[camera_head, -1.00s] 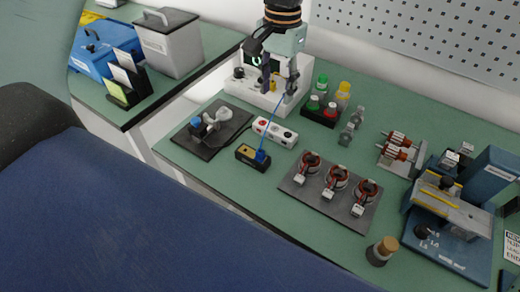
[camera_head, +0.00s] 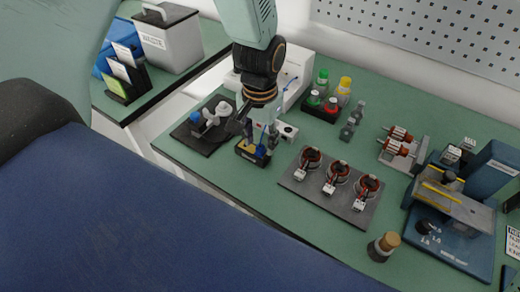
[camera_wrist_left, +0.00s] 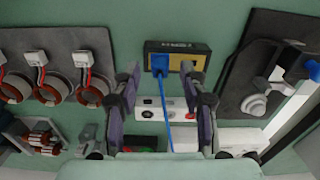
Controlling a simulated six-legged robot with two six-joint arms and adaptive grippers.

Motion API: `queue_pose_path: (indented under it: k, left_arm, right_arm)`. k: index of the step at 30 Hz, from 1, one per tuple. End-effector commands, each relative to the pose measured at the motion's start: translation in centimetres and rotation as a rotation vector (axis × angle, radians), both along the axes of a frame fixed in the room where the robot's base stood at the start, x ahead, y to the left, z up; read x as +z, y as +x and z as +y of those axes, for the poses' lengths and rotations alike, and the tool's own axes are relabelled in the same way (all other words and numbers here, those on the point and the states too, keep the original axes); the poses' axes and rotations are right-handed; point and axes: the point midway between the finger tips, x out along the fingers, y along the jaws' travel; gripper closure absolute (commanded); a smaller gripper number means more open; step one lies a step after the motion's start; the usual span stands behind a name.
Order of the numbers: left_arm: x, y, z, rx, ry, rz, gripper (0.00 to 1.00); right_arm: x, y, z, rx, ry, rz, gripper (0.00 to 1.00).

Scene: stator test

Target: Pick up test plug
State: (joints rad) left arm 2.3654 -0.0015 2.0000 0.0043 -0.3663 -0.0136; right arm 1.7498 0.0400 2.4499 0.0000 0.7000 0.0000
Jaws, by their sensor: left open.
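The test plug (camera_wrist_left: 160,63) is blue with a blue cable. It sits in a small black-and-yellow box (camera_wrist_left: 184,47) on the green bench. In the head view the plug (camera_head: 260,151) and box (camera_head: 247,156) are partly covered by my left gripper (camera_head: 258,139). In the left wrist view my left gripper (camera_wrist_left: 160,76) is open, with one finger on each side of the plug and clear gaps between. The cable runs back between the fingers. I cannot tell the exact height of the fingertips above the box. My right gripper is not in view.
A white socket strip (camera_wrist_left: 181,112) lies just behind the box. A dark plate with a clamp-like fixture (camera_head: 205,124) is to the left. A dark mat (camera_head: 325,195) with three copper-wound stators is to the right. Bottles in a rack (camera_head: 322,105) stand behind.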

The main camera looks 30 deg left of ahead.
Motion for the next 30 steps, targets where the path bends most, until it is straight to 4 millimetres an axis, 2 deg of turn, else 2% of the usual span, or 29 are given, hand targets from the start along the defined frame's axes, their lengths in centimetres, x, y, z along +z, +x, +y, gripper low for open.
queue_pose_path:
  k: [3,12,27,30]
  left_arm:
    - [-1.29,0.0,-0.02,0.0,0.0,0.0,0.57]
    - [-1.51,0.04,-0.02,0.0,0.001,-0.002,0.57]
    - [-1.5,0.02,-0.02,0.0,0.001,-0.001,1.0]
    - [-1.5,0.03,-0.02,0.0,0.001,-0.001,1.0]
  right_arm:
    - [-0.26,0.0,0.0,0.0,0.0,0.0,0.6]
    - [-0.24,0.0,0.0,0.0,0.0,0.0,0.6]
    - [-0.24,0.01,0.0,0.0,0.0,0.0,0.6]
    - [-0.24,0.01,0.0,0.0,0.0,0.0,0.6]
